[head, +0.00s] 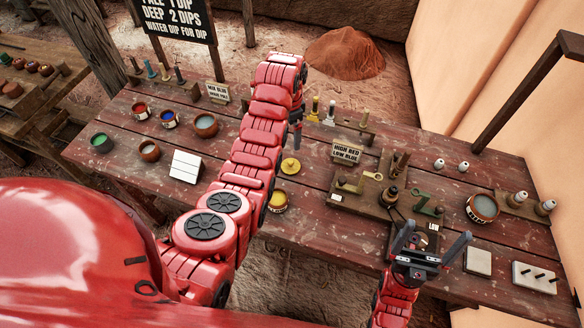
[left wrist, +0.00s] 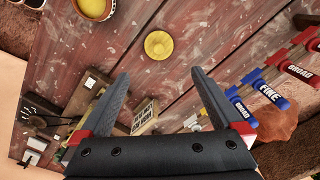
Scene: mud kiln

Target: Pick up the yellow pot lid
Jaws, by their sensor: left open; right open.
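The yellow pot lid (head: 290,166), a round disc with a small knob, lies flat on the wooden table just right of my left arm. It also shows in the left wrist view (left wrist: 159,45), beyond the fingertips. My left gripper (head: 297,140) is above the table beside the lid, mostly hidden by its own arm in the head view. In the left wrist view its fingers (left wrist: 160,74) are spread apart with nothing between them. A pot with yellow contents (head: 277,203) stands nearer the table's front edge. My right gripper (head: 432,243) is open and empty at the front right.
A small sign (head: 346,152) and a wooden stand with levers (head: 365,190) stand right of the lid. Stamps in a rack (head: 330,114) stand behind it. A white tile block (head: 186,166) and several small pots lie left of my left arm. The table around the lid is bare.

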